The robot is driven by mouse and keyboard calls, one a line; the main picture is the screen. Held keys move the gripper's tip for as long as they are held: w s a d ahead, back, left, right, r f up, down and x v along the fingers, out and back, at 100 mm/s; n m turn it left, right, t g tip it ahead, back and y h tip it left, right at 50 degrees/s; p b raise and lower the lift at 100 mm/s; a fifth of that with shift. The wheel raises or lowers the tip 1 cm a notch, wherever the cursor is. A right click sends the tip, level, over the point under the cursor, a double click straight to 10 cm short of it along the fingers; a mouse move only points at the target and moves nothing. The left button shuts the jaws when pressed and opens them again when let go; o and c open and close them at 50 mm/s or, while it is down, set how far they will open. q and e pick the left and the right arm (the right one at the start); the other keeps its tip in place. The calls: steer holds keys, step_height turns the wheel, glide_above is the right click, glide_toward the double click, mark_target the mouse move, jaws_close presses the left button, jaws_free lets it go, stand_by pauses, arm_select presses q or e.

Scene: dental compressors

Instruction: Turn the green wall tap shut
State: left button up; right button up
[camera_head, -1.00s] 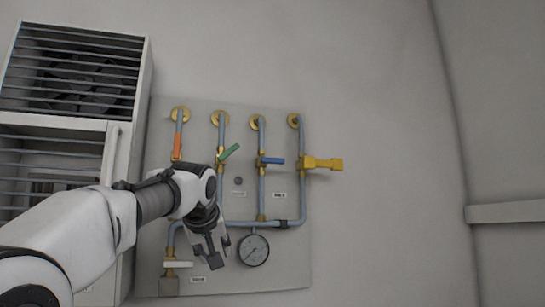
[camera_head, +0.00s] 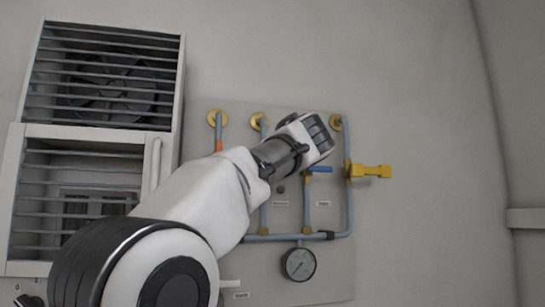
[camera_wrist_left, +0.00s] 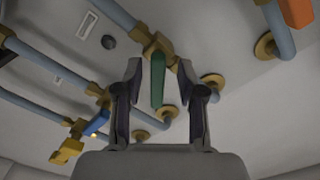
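The green tap handle (camera_wrist_left: 158,82) shows in the left wrist view, on a brass valve (camera_wrist_left: 157,46) in a grey-blue pipe. My left gripper (camera_wrist_left: 160,68) is open, with one finger on each side of the green handle. Gaps show between the handle and both fingers. My right gripper is in neither view.
The blue handle (camera_head: 320,169) and yellow handle (camera_head: 372,170) are close to the right of my wrist. The orange handle (camera_wrist_left: 300,12) is on another pipe. A pressure gauge (camera_head: 299,264) sits lower down. A louvred cabinet (camera_head: 170,100) stands at left.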

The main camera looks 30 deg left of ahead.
arm_select(q)
steer(key=shift+d, duration=0.2)
steer(key=shift+w+d, duration=0.1)
steer(key=shift+d, duration=0.15)
jaws_close()
steer(key=shift+a, duration=0.1)
steer(key=shift+m, duration=0.4)
steer(key=shift+w+f+m+p, duration=0.1)
steer(key=shift+f+m+p, duration=0.2)
steer(key=shift+m, duration=0.95)
steer(key=shift+s+f+m+p, duration=0.1)
steer(key=shift+m+p, duration=0.35)
steer(key=shift+m, duration=0.85)
steer(key=shift+w+f+m+p, duration=0.15)
steer(key=shift+m+p, duration=0.2)
steer(key=shift+m, duration=0.9)
